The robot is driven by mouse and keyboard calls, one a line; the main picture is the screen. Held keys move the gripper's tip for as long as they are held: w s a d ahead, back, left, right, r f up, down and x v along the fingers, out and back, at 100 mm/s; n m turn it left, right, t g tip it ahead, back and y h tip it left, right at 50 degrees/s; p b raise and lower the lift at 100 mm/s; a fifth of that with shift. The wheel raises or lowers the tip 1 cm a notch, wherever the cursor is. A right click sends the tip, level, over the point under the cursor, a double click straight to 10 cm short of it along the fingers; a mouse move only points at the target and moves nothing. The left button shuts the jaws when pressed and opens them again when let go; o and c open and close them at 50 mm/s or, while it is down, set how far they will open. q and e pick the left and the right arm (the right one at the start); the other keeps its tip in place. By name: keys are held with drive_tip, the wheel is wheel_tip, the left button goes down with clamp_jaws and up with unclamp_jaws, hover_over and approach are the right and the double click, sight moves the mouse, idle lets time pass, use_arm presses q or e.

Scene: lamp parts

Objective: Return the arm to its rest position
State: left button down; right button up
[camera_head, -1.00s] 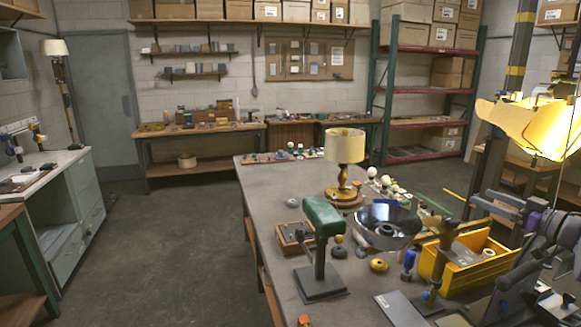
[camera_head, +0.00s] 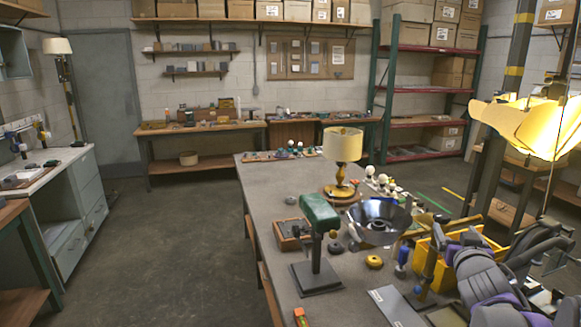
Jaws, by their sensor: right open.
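My right arm reaches in from the lower right, grey with purple bands. Its gripper (camera_head: 545,243) is near the right edge of the view, above the right side of the grey workbench (camera_head: 275,207). The gripper is open, and I see nothing held in it. It is small and partly confused with my own links, so its fingertips are hard to make out. The arm covers part of the yellow bin (camera_head: 425,268). My left gripper is not in view.
A glowing yellow shade (camera_head: 530,125) hangs at the right. The floor at the left is clear.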

drive_tip(key=s+a+f+n+g+y, duration=0.1)
drive_tip(key=s+a+f+g, duration=0.2)
drive_tip(key=s+a+f, duration=0.3)
drive_tip(key=s+a+f+n+g+y, duration=0.1)
drive_tip(key=s+a+f+g, duration=0.3)
drive_tip(key=s+f, duration=1)
drive_tip(key=s+a+f+n+g+y, duration=0.1)
drive_tip(key=s+a+f+g+y, duration=0.2)
drive_tip(key=s+a+f, duration=0.6)
drive_tip(key=shift+s+a+f+g, duration=0.35)
drive_tip(key=shift+s+f, duration=0.4)
drive_tip(key=shift+s, duration=0.4)
